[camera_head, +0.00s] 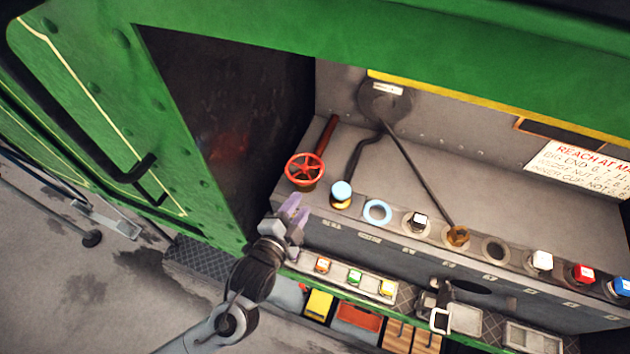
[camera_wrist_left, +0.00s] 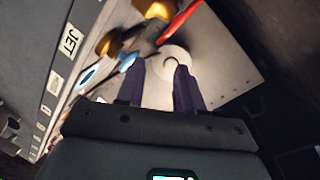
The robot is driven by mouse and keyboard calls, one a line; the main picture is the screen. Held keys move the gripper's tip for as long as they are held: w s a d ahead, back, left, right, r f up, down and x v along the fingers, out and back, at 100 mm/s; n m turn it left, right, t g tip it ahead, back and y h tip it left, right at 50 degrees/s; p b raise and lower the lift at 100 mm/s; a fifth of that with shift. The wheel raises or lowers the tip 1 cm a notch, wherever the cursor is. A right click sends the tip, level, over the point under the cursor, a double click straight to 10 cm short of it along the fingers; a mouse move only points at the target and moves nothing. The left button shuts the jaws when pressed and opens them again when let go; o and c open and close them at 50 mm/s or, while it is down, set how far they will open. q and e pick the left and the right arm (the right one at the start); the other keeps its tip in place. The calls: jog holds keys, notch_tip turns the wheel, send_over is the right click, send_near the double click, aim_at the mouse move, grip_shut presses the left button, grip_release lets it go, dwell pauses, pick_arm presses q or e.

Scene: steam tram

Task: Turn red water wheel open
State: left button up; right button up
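The red water wheel (camera_head: 305,169) is a small spoked handwheel at the left end of the grey shelf, with a dark red pipe running up behind it. My left gripper (camera_head: 291,209) is just below the wheel in the head view, apart from it. In the left wrist view, the two purple fingers of my left gripper (camera_wrist_left: 160,82) stand apart with nothing between them. A red part (camera_wrist_left: 182,22) shows beyond the fingers there; I cannot tell whether it is the wheel. My right gripper is not in view.
A blue-topped knob (camera_head: 341,193) stands right of the wheel, then a blue ring (camera_head: 377,212) and several capped fittings along the shelf edge. A long dark lever (camera_head: 425,180) crosses the shelf. A green cab wall (camera_head: 90,110) and dark opening lie left.

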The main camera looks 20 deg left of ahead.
aim_at(315, 180)
pick_arm(q)
jog(key=p+x, duration=0.1)
jog(key=x, duration=0.7)
jog(key=shift+w, duration=0.3)
jog(key=shift+p+x, duration=0.3)
jog(key=shift+x, duration=0.6)
jog(key=shift+f, duration=0.1)
grip_shut()
